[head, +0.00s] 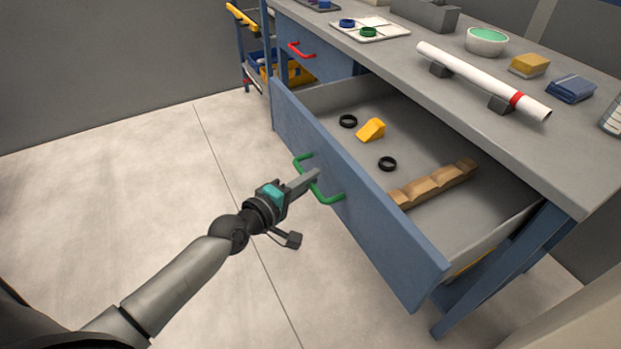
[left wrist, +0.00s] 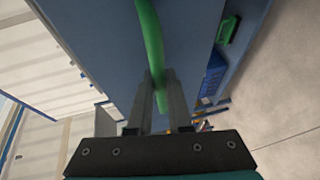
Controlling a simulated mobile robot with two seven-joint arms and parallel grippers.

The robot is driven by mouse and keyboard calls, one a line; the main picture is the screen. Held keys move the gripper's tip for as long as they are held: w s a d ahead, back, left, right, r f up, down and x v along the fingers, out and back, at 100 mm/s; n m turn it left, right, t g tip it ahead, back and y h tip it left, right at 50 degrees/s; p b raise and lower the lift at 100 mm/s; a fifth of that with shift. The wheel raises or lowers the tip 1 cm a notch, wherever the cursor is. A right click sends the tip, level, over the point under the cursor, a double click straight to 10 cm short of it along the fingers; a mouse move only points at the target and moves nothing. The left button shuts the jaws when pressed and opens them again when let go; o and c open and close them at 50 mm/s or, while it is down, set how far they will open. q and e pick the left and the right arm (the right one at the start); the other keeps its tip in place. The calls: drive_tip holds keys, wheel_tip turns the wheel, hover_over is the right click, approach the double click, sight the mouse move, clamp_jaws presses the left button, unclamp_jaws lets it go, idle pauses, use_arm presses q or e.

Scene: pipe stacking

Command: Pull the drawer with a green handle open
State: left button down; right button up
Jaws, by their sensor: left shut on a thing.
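The blue drawer (head: 375,212) with the green handle (head: 330,198) stands well open from the bench, its inside in plain view. My left gripper (head: 312,178) is shut on the green handle near its middle. In the left wrist view the green handle (left wrist: 153,45) runs between the two fingers of my left gripper (left wrist: 160,85). Inside the drawer lie two black rings (head: 387,163), a yellow wedge (head: 371,130) and a notched wooden rack (head: 433,185). My right gripper is in neither view.
The grey benchtop (head: 400,55) above holds a white pipe (head: 480,78) on dark supports, a green-lined bowl (head: 487,41), sponges and a tray with rings (head: 369,30). A closed drawer with a red handle (head: 300,50) is farther left. The floor (head: 150,180) before the drawer is clear.

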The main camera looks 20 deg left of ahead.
use_arm(q)
drive_tip(key=c, duration=0.8)
unclamp_jaws()
drive_tip(key=shift+c, duration=0.2)
drive_tip(key=p+v, duration=0.3)
drive_tip(key=v, duration=1.2)
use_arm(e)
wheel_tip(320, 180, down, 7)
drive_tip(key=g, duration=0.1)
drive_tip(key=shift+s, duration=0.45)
use_arm(q)
drive_tip(key=shift+s, duration=0.1)
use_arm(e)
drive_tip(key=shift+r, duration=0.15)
